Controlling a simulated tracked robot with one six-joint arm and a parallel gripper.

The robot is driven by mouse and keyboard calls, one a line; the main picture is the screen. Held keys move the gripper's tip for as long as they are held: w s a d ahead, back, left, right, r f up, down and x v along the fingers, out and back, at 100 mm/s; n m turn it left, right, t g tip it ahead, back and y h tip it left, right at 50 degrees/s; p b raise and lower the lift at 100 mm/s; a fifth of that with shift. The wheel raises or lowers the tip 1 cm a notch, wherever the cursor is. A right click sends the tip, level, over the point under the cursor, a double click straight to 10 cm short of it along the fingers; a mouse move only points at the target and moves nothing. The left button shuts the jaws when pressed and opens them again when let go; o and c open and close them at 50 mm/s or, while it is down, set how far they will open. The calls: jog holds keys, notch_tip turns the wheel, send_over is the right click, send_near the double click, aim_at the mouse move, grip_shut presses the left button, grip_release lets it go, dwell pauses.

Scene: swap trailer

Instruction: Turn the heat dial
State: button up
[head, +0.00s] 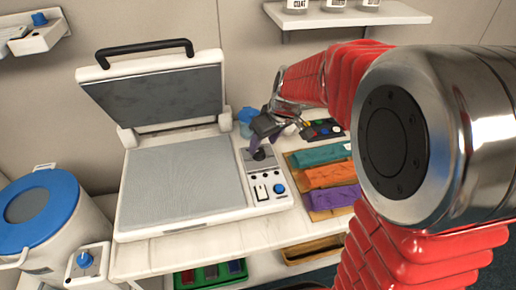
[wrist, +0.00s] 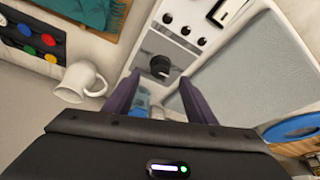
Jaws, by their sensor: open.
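The heat press (head: 180,180) stands on the bench with its lid raised and its grey bed bare. A control panel (head: 250,190) runs along its right side. A black dial (head: 261,154) sits on a grey plate towards the panel's far end. It also shows in the wrist view (wrist: 160,66). I cannot read any label on it. My gripper (head: 257,143) is open above this dial. In the wrist view, its purple fingers (wrist: 160,78) point towards the dial, one on each side, and look apart from it. A blue knob (head: 280,188) sits at the panel's near end.
Folded cloths (head: 325,175) lie right of the press. A white mug (wrist: 80,82) stands near my fingers in the wrist view. A palette of coloured buttons (head: 322,130) lies behind the cloths. A blue-lidded drum (head: 40,215) stands at the left. The raised lid (head: 155,95) bounds the far side.

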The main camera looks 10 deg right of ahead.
aim_at(259, 151)
jog(key=shift+x, duration=2.4)
